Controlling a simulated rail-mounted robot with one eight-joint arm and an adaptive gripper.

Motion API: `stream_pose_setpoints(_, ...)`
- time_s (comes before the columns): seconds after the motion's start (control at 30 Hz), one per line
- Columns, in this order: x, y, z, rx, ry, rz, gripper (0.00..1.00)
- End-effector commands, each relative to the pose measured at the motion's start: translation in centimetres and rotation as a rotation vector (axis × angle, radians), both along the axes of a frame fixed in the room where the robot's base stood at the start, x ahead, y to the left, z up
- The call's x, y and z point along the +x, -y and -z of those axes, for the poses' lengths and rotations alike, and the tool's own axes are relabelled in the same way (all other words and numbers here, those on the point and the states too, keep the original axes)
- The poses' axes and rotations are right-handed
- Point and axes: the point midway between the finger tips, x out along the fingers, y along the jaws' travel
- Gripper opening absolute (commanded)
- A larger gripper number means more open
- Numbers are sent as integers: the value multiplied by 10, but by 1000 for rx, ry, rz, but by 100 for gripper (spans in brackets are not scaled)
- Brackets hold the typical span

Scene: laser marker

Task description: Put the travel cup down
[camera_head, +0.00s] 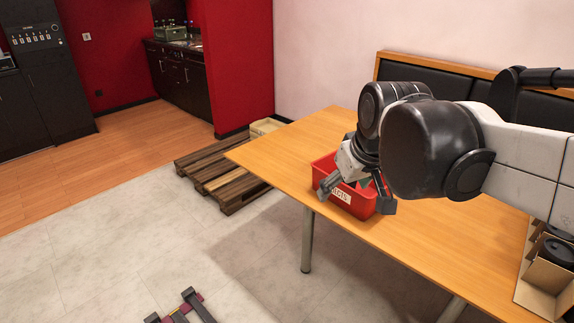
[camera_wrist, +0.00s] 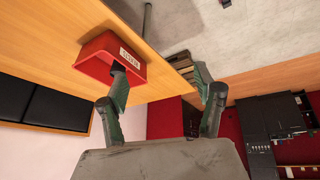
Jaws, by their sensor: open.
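My gripper (camera_head: 356,197) is open, with its two fingers spread in front of and over a red bin (camera_head: 364,208) on the wooden table. In the wrist view the open fingers (camera_wrist: 160,72) have nothing visible between them. The red bin (camera_wrist: 95,62) lies to the left there, partly behind the left finger. A small dark patch shows at that fingertip by the bin; I cannot tell if it is the travel cup. I cannot make out the travel cup for certain in either view. My arm hides part of the bin's inside.
The table (camera_head: 285,150) is clear left of the bin. A cardboard holder (camera_head: 540,275) with dark round items stands at the table's right edge. A black padded bench (camera_head: 445,82) runs behind. A wooden pallet (camera_head: 222,178) lies on the floor to the left.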

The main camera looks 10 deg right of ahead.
Motion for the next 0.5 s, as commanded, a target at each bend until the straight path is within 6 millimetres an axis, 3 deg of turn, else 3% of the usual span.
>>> stream_pose_setpoints(0.03, -16, -5, 6, 9, 16, 14, 65)
stream_pose_setpoints(0.2, -58, -16, 25, 46, 68, 67, 65)
stream_pose_setpoints(0.33, -81, -22, 40, 70, 100, 99, 65)
stream_pose_setpoints(0.5, -96, -25, 52, 90, 123, 122, 65)
